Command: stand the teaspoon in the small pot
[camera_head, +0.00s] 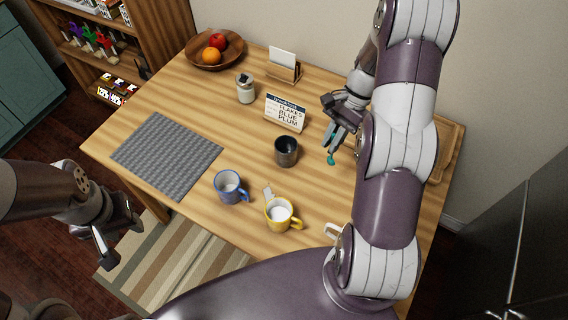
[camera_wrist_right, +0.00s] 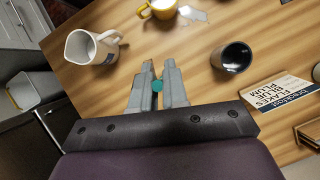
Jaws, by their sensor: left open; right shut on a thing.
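The small pot (camera_head: 287,159) is a dark grey, open cup standing upright in the middle of the wooden table. It also shows in the right wrist view (camera_wrist_right: 232,66), right of my fingertips. My right gripper (camera_head: 338,136) is shut on the teal teaspoon (camera_head: 331,160), to the right of the pot and apart from it. The spoon's teal end points down below the fingers; the rest is hidden. In the right wrist view only a round teal end (camera_wrist_right: 157,86) shows between the fingertips. My left gripper (camera_head: 119,236) is open and empty, off the table's front left edge.
A blue mug (camera_head: 228,188) and a yellow mug (camera_head: 279,215) stand in front of the pot. A breakfast sign (camera_head: 284,113) and a jar (camera_head: 246,90) stand behind it. A white jug (camera_wrist_right: 79,47) is near the right front. A grey mat (camera_head: 165,155) lies left.

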